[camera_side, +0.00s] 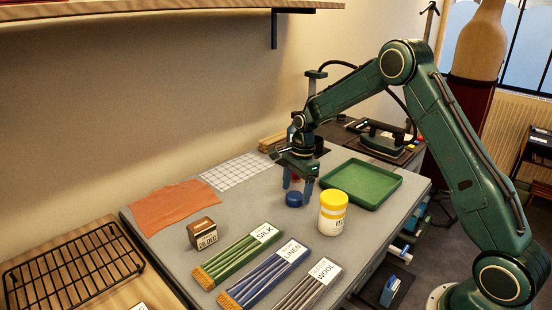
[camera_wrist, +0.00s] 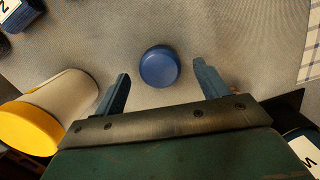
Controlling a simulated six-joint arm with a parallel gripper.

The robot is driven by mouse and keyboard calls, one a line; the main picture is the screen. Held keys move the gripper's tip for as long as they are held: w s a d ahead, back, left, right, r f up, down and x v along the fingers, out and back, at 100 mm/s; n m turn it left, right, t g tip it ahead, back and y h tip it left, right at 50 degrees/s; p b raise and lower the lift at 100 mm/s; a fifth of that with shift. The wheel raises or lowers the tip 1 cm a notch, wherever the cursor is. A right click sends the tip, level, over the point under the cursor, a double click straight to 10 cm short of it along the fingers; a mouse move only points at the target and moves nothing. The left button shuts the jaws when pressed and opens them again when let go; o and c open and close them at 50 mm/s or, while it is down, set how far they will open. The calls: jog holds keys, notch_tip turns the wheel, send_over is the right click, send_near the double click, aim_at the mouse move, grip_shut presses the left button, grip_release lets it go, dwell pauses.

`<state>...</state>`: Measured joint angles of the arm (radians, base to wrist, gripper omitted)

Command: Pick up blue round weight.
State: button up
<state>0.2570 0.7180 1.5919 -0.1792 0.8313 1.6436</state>
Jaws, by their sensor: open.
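The blue round weight (camera_side: 294,199) stands on the grey table beside a white jar. In the wrist view the weight (camera_wrist: 159,67) lies ahead of and between the two blue fingers of my gripper (camera_wrist: 160,86). In the side view my gripper (camera_side: 299,186) points down just behind and above the weight. The fingers are spread wide and hold nothing. A gap shows between the weight and each finger in the wrist view.
The white jar with a yellow lid (camera_side: 333,212) stands close to the right of the weight. A green tray (camera_side: 384,203) lies behind it. Bundles marked silk (camera_side: 236,258), linen (camera_side: 264,276) and wool (camera_side: 309,287) lie in front. A small brown box (camera_side: 201,233) and orange cloth (camera_side: 172,205) are left.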

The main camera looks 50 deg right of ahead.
aim_at(295, 195)
jog(key=shift+a+f, duration=0.1)
jog(key=shift+f, duration=0.85)
jog(key=shift+c, duration=0.4)
jog(key=c, duration=1.2)
jog(key=shift+r, duration=0.1)
notch_tip(295, 195, up, 20)
jog(key=shift+f, duration=0.1)
